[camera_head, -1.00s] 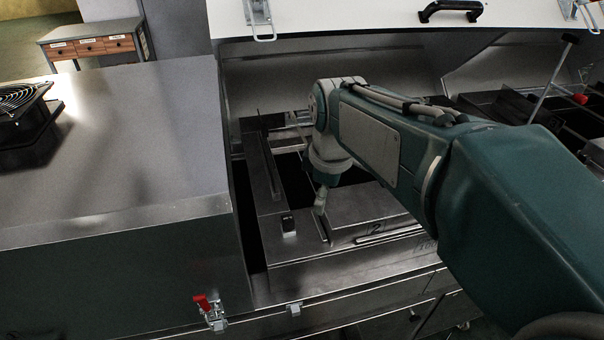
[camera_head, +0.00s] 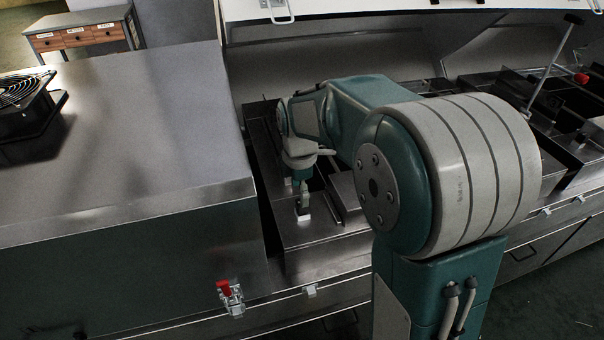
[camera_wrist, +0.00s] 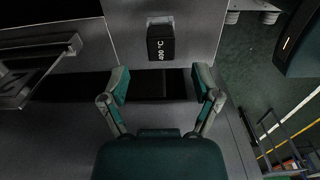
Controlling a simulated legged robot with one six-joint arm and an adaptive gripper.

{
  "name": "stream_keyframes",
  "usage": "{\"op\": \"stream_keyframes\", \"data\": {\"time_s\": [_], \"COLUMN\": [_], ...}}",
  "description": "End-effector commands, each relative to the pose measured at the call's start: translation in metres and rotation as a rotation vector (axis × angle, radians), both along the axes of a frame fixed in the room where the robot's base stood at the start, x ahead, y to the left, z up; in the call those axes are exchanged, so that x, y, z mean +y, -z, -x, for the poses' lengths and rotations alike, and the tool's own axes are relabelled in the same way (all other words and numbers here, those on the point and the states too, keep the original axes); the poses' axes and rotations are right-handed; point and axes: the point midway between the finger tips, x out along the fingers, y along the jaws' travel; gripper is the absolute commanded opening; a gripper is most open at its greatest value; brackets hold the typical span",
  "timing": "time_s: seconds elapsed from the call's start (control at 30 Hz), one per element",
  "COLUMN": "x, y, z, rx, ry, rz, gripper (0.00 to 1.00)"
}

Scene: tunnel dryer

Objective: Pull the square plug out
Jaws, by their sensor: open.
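The square plug (camera_wrist: 161,43) is a small black block with white lettering, set in a light base on a bare metal panel. In the wrist view it lies beyond my fingertips, centred between them. My gripper (camera_wrist: 161,80) is open and empty, one finger on each side. In the head view my gripper (camera_head: 303,198) points down just above the pale base of the plug (camera_head: 303,215), and the arm hides most of the plug. I cannot tell the exact gap between fingertips and plug.
A dark slot lies beside the panel. A large metal housing (camera_head: 130,130) with a fan (camera_head: 20,95) stands on the left. A red-handled latch (camera_head: 228,292) sits on the front. A raised white lid (camera_head: 380,8) is behind the arm. A wooden drawer unit (camera_head: 82,36) stands far back.

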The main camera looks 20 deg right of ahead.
Motion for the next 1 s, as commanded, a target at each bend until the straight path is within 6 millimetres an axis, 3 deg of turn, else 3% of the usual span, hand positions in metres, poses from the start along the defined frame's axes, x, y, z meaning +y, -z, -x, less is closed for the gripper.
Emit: {"op": "stream_keyframes", "data": {"time_s": [0.1, 0.3, 0.63, 0.8, 0.83, 0.93, 0.97, 1.0], "x": [-0.001, -0.003, -0.001, -0.001, -0.001, -0.001, -0.001, -0.001], "y": [0.02, 0.039, 0.042, 0.042, 0.042, 0.042, 0.043, 0.043], "z": [0.001, 0.001, 0.0, 0.0, 0.0, 0.0, 0.001, 0.001], "rx": [0.004, 0.001, 0.0, 0.0, 0.0, 0.001, 0.001, 0.001], "ry": [0.001, 0.001, 0.001, 0.001, 0.002, 0.002, 0.001, 0.002], "rz": [-0.001, -0.002, 0.0, 0.0, 0.0, -0.001, -0.001, -0.001], "gripper": [0.8, 0.8, 0.8, 0.04, 0.0, 0.0, 0.34, 0.17]}}
